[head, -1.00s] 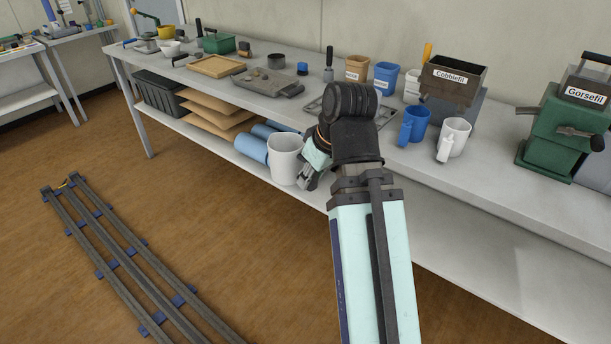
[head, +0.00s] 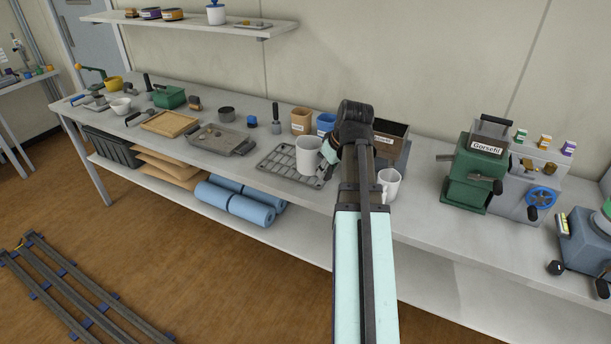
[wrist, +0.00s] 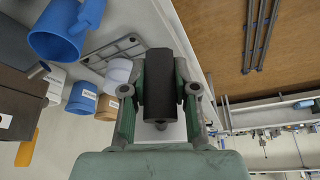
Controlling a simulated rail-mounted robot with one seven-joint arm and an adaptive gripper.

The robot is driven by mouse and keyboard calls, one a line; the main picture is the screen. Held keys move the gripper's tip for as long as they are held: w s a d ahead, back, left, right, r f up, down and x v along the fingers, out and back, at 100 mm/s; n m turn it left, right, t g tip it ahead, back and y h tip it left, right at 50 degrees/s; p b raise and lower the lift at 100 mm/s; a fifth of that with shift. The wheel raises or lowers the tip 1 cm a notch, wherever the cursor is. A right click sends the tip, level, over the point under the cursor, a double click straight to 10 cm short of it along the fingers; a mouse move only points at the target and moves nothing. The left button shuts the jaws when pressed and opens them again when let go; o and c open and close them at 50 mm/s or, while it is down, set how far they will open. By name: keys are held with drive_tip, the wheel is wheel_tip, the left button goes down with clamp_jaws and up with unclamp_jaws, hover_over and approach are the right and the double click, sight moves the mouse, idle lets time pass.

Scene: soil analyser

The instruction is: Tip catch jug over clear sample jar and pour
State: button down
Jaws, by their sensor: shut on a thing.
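The white catch jug (head: 308,155) is held by my gripper (head: 332,152) and looks upright, over or near the wire rack on the bench. In the wrist view my gripper (wrist: 159,95) has its fingers closed on a dark, thick handle (wrist: 158,80), with part of a white surface behind it. A pale, translucent-looking vessel (wrist: 118,72) shows just left of the fingers beside the rack; it may be the clear sample jar, but I cannot tell for sure. In the head view my arm hides that spot. The inside of the jug is not visible.
A blue jug (wrist: 68,30), a blue cup (head: 327,123) and a tan cup (head: 301,118) stand close by. A white mug (head: 388,188) is right of my arm. The hopper box (head: 390,140) and green Gorsefil machine (head: 475,170) stand further right. The wire rack (head: 275,160) lies flat.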

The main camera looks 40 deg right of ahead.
drive_tip(key=w+d+r+g+p, duration=0.1)
drive_tip(key=w+d+p, duration=0.4)
drive_tip(key=d, duration=0.6)
drive_tip(key=shift+w+d+n+g, duration=0.35)
drive_tip(key=shift+n+g, duration=0.05)
drive_tip(key=shift+g, duration=0.2)
drive_tip(key=w+a+m+g+h+p, duration=0.1)
drive_tip(key=w+a+m, duration=0.6)
drive_tip(key=w+m, duration=0.2)
drive_tip(key=w+a+m+g+h+p, duration=0.1)
drive_tip(key=w+a+m+g+p, duration=0.1)
drive_tip(key=w+a+m, duration=0.6)
drive_tip(key=shift+w+f+m, duration=0.45)
drive_tip(key=shift+w+m, duration=0.5)
drive_tip(key=shift+m, duration=2.05)
